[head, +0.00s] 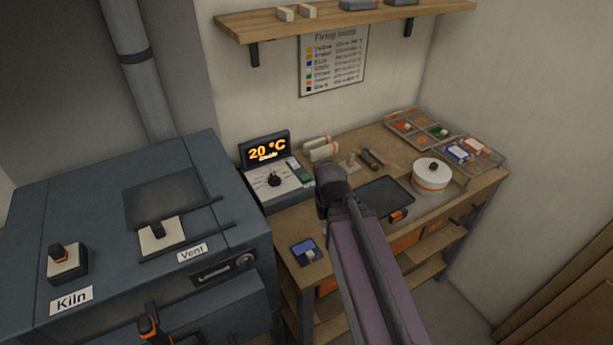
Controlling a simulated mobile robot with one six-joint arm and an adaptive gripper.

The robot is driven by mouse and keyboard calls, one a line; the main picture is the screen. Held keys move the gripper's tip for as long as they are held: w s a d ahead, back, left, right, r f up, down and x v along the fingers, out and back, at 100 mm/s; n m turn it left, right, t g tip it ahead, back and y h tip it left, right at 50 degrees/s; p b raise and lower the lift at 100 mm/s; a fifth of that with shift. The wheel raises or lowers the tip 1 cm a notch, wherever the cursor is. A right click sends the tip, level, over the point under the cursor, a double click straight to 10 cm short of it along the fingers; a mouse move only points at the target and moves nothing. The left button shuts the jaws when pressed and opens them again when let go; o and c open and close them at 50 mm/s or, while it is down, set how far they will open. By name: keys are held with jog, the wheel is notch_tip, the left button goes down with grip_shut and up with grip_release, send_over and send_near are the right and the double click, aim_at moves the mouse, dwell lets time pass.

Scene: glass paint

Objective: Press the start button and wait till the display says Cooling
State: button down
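The controller (271,192) stands at the left end of the wooden bench. Its display (265,150) reads "20 °C" in orange, with a smaller line below that is too blurred to read. A black dial (274,179) sits on its sloped face. A small green button (305,177), which looks like the start button, is at the face's right edge. My arm reaches in from the lower right, and its dark end, my gripper (323,207), is just right of the controller, apart from the green button. Its fingers cannot be made out.
The blue-grey kiln (100,215) with its vent slide (160,235) fills the left. On the bench are a dark tray (384,197), a round white pot (432,176), sorting trays (415,130) and a small blue item (306,251). A shelf (340,19) hangs above.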

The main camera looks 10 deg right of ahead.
jog(key=shift+a, duration=0.1)
notch_tip(320, 180, up, 5)
jog(key=m+t+y, duration=0.4)
jog(key=t, duration=0.4)
send_over(306, 178)
jog(key=shift+b, duration=0.3)
jog(key=shift+f, duration=0.1)
notch_tip(306, 178, down, 8)
jog(key=b, duration=0.8)
jog(key=shift+f+b, duration=0.2)
jog(key=shift+b, duration=0.15)
jog(key=shift+f, duration=0.1)
jog(key=shift+f, duration=0.15)
